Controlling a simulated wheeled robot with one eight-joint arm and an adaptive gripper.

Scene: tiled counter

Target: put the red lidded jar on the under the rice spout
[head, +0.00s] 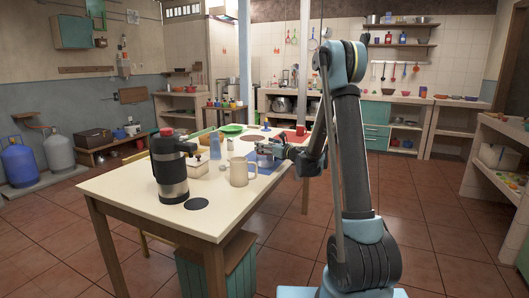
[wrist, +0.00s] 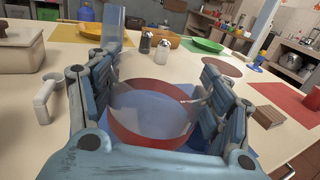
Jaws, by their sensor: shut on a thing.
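The red lidded jar (wrist: 150,140) is clear with a red band and sits between my fingers in the wrist view. My gripper (wrist: 158,88) is shut on it, one finger on each side. In the head view my gripper (head: 279,150) is low over the table's right side, with the jar (head: 264,158) partly hidden at its tip. The jar is above a blue mat (wrist: 245,152); I cannot tell whether it touches it. I cannot make out the rice spout for certain in either view.
A beige mug (head: 239,172), a large black-and-steel flask (head: 170,170) and a cream box (wrist: 22,58) stand nearby. Two shakers (wrist: 154,47), a green plate (wrist: 208,45) and a small brown block (wrist: 268,117) are also close.

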